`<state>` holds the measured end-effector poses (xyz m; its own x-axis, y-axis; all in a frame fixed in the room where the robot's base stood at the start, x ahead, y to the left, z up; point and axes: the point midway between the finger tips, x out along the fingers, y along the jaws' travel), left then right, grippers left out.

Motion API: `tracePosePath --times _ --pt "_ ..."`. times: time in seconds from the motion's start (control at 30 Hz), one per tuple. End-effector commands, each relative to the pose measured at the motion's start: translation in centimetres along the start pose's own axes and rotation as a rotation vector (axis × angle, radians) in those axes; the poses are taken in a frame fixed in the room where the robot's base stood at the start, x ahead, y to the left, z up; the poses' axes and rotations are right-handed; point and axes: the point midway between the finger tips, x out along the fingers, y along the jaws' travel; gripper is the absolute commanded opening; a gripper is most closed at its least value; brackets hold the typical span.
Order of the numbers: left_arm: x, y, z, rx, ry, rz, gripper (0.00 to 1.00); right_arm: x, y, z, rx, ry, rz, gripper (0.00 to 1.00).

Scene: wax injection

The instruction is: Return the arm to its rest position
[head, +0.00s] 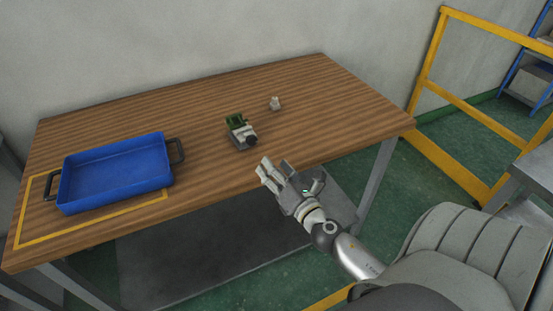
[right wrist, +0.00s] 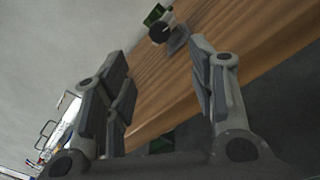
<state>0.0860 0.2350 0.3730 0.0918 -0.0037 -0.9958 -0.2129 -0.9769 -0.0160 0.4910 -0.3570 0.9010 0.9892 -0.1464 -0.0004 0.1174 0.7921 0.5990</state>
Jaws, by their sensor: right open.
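My right gripper (head: 272,172) is open and empty in the head view, in front of the table's near edge. Its two fingers stand wide apart in the right wrist view (right wrist: 160,95), with nothing between them. My right arm comes in from the lower right. A green and grey device (head: 240,132) with a pale cylindrical part sits on the table just beyond the gripper, apart from it. Part of it also shows at the top of the right wrist view (right wrist: 162,28). My left gripper is not in view.
The wooden table (head: 205,108) carries a blue tray (head: 115,172) with dark handles at the left, within a yellow outline. A small grey piece (head: 275,103) lies behind the device. A yellow railing (head: 470,105) stands right of the table. Much of the tabletop is clear.

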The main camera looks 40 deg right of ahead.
Motion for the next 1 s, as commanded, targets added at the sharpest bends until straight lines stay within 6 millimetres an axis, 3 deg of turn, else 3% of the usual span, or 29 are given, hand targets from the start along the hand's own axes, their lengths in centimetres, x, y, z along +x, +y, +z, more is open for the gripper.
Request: tracePosePath --times 0.73,0.87,1.0 --pt "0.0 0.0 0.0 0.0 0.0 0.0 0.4 -0.7 -0.3 -0.3 0.007 0.005 -0.006 0.51" --pt "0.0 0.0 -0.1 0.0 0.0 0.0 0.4 -0.8 -2.5 -2.9 0.104 0.049 -0.059 0.51" --pt "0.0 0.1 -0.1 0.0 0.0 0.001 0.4 -1.9 -7.7 -9.5 0.346 0.141 -0.204 0.51"
